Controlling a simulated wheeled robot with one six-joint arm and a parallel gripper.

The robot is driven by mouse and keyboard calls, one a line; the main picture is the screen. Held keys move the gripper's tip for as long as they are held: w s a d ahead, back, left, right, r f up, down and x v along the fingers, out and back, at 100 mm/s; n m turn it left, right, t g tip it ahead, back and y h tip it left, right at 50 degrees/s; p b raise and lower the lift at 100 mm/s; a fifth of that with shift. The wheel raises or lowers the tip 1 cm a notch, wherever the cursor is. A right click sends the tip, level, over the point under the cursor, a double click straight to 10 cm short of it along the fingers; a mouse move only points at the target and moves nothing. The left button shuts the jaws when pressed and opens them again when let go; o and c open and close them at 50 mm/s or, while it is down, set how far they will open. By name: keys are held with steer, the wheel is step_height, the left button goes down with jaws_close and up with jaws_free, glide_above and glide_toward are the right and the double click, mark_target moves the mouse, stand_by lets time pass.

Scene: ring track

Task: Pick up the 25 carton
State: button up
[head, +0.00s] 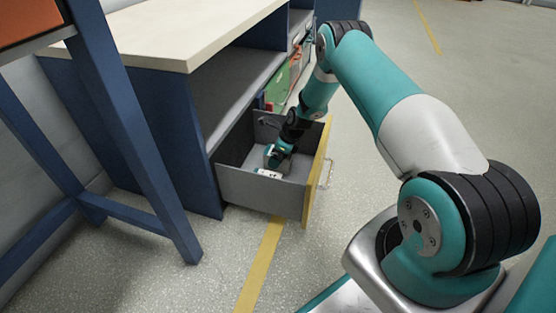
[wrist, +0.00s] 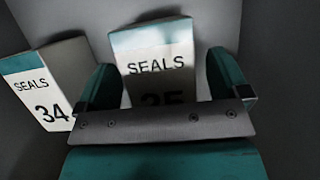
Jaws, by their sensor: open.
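In the wrist view a white carton (wrist: 155,62) with a teal top edge reads SEALS, with a number below it partly hidden by my gripper; it looks like 25 or 35. My gripper (wrist: 165,78) is open, with one finger on each side of this carton. Contact with it cannot be told. A second SEALS carton (wrist: 48,85), marked 34, lies tilted to the left, outside the left finger. In the head view my gripper (head: 277,156) reaches down into an open drawer (head: 262,193), just above a small white carton (head: 268,173).
The drawer's grey walls stand close around my gripper, and its yellow front (head: 317,175) is pulled out towards the right. A workbench (head: 170,35) with a pale top stands behind it. A blue-legged frame (head: 135,130) is at left. Speckled floor is clear in front.

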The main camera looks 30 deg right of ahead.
steer(key=c, duration=1.1)
steer(key=shift+o, duration=0.2)
steer(key=shift+r, duration=0.1)
